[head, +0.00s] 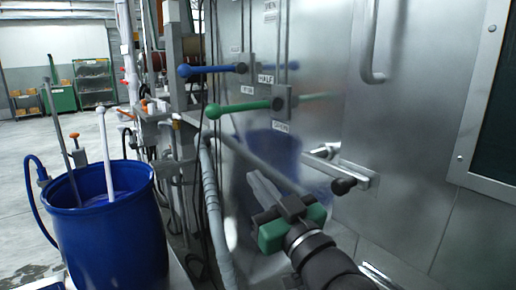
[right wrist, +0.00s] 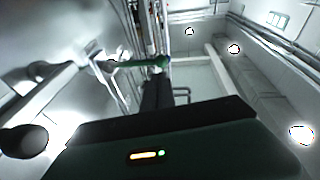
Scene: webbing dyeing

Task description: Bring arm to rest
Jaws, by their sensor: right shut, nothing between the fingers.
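My right gripper (head: 257,179) is in front of the steel machine panel (head: 315,60), low in the head view, its fingers pointing up and to the left. Its fingers are together and empty; in the right wrist view they show as a dark pair (right wrist: 157,94). The green lever (head: 240,108) lies above it and apart from it. The green lever also shows beyond the fingers in the right wrist view (right wrist: 140,63). A blue lever (head: 212,69) is above the green one. My left gripper is not in view.
A door handle with a black knob (head: 343,186) sticks out just right of and above my right gripper. A blue barrel (head: 110,240) with rods in it stands at the lower left. Hoses and pipes (head: 211,195) run between barrel and machine. Open floor lies at the far left.

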